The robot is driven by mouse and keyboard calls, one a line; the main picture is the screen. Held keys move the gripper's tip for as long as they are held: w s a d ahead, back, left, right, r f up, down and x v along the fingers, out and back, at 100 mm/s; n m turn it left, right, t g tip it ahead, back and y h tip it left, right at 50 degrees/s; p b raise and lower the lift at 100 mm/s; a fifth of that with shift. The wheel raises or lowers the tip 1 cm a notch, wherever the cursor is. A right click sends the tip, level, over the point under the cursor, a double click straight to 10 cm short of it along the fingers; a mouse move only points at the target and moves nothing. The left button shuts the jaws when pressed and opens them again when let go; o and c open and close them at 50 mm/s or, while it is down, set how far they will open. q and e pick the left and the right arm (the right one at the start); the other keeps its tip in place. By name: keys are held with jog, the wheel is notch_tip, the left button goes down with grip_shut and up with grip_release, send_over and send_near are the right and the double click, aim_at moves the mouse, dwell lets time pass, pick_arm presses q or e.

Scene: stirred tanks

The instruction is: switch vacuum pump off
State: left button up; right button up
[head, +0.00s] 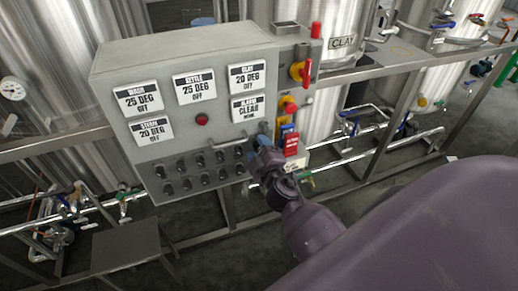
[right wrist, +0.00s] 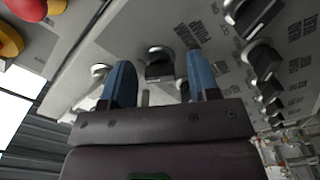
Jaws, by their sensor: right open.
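The grey control box (head: 200,120) carries two rows of small black rotary switches (head: 206,169) on its lower front. My right gripper (head: 262,135) is at the right end of these rows, close to the panel. In the right wrist view its two blue fingers (right wrist: 160,72) are apart. A black switch knob with a silver top (right wrist: 160,58) shows between and beyond the fingertips; contact cannot be told. Lettering beside it seems to include "PUMP", seen upside down. My left gripper is not in view.
More black knobs (right wrist: 262,60) line the panel beside the fingers. A red-and-yellow switch (head: 300,72) and a red tag (head: 291,145) are on the box's right side. Steel tanks (head: 180,22), pipes and frame rails (head: 400,113) stand behind.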

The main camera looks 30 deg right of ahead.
jog(key=shift+c, duration=0.3)
jog(key=c, duration=0.9)
jog(key=shift+o, duration=0.2)
jog(key=shift+n, duration=0.4)
jog(key=n, duration=0.5)
jog(key=shift+n, duration=0.3)
jog(key=n+p, duration=0.1)
jog(key=n, duration=0.4)
jog(key=shift+n, duration=0.3)
jog(key=o, duration=0.9)
